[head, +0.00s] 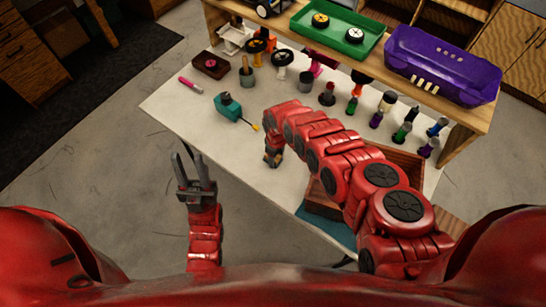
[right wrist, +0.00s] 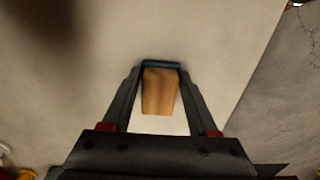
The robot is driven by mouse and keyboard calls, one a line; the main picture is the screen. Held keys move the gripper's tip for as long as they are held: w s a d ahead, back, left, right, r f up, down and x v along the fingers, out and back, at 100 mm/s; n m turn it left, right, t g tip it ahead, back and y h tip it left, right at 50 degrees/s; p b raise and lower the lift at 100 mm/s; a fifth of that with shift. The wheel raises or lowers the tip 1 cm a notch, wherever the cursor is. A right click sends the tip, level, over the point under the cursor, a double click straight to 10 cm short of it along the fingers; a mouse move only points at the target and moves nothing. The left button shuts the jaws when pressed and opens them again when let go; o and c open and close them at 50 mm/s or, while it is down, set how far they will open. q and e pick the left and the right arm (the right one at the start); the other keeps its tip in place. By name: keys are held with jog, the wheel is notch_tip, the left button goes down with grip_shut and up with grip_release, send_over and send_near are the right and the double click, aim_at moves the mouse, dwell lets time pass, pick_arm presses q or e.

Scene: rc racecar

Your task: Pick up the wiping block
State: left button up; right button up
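The wiping block (right wrist: 160,92) is a small tan wooden block with a teal edge, between the fingertips of my right gripper (right wrist: 161,72) in the right wrist view. Both fingertips meet its sides at the teal end, so the gripper looks shut on it. In the head view my right gripper (head: 273,158) is over the near part of the white tabletop (head: 185,110), with the block mostly hidden. I cannot tell whether the block touches the table. My left gripper (head: 192,172) is open and empty, off the table's front left edge.
A teal drill-like tool (head: 228,107) and a pink marker (head: 190,84) lie at the left. Several bottles (head: 402,132) and wheels stand at the back. A wooden crate (head: 405,160) is behind my right arm. A green tray (head: 336,28) and purple car body (head: 442,65) sit on the shelf.

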aim_at(277, 157)
jog(key=c, duration=0.8)
jog(key=shift+r, duration=0.15)
jog(key=shift+w+r, duration=0.1)
jog(key=shift+r, duration=0.6)
notch_tip(277, 157, up, 2)
jog(key=shift+d+b, duration=0.15)
jog(key=shift+b, duration=0.55)
jog(key=s, duration=0.5)
jog(key=shift+s+d+r+p, duration=0.2)
jog(key=shift+s+r+p, duration=0.05)
jog(key=shift+s+p, duration=0.1)
jog(key=s, duration=0.1)
jog(key=s+p, duration=0.1)
jog(key=s, duration=0.1)
jog(key=s+p, duration=0.1)
jog(key=s, duration=0.1)
jog(key=shift+s+r, duration=0.1)
jog(key=shift+r, duration=0.2)
jog(key=s+p, duration=0.1)
jog(key=p, duration=0.1)
jog(key=s+p, duration=0.2)
jog(key=shift+s+r, duration=0.2)
jog(key=shift+r, duration=0.15)
jog(key=shift+s+d+p, duration=0.2)
jog(key=shift+s+p, duration=0.25)
jog(key=shift+s, duration=0.2)
jog(key=shift+s+f+p, duration=0.2)
jog(key=shift+s+p, duration=0.05)
jog(key=shift+p, duration=0.05)
